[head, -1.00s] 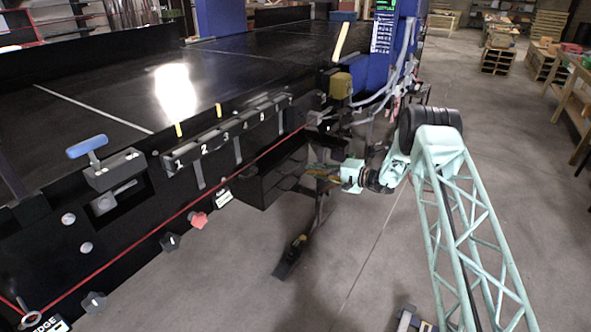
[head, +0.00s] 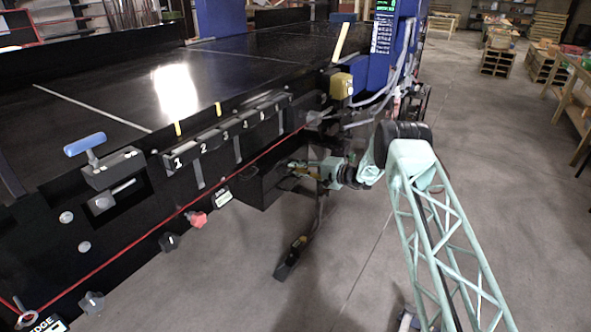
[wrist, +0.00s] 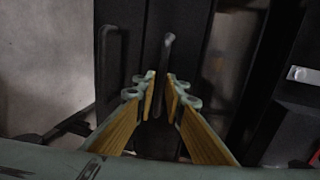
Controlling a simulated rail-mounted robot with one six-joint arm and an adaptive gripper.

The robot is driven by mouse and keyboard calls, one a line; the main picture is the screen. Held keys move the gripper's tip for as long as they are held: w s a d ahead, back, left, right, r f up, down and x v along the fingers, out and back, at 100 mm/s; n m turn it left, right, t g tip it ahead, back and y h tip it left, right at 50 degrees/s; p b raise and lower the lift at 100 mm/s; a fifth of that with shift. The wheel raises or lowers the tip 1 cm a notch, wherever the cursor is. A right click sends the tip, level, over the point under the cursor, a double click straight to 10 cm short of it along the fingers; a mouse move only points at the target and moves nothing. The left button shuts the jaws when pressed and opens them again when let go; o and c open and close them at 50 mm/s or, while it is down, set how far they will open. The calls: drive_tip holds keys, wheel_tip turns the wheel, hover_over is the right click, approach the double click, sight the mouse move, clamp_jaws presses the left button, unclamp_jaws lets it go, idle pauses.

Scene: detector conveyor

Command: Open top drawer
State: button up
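The black drawer unit (head: 262,185) hangs under the side of the large black table. In the wrist view two dark panels each carry a dark bar handle: a lower-drawer handle (wrist: 107,65) on the floor side and the top-drawer handle (wrist: 167,45) nearer the table. My gripper (wrist: 161,77) has yellow-brown fingers and is open, with a narrow gap. The top-drawer handle lines up with this gap; whether the fingers touch it cannot be told. In the head view my gripper (head: 296,167) is at the drawer unit's right side. The drawers look shut.
The black table (head: 240,60) spans the left, with numbered switches (head: 225,135), a red knob (head: 197,218) and a blue-handled lever (head: 86,144) on its edge. A dark pedal-like part (head: 290,258) is below the drawers. Grey floor (head: 480,200) is clear at right.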

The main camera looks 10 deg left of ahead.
drive_tip(key=shift+c, duration=0.8)
clamp_jaws()
drive_tip(key=shift+d, duration=0.15)
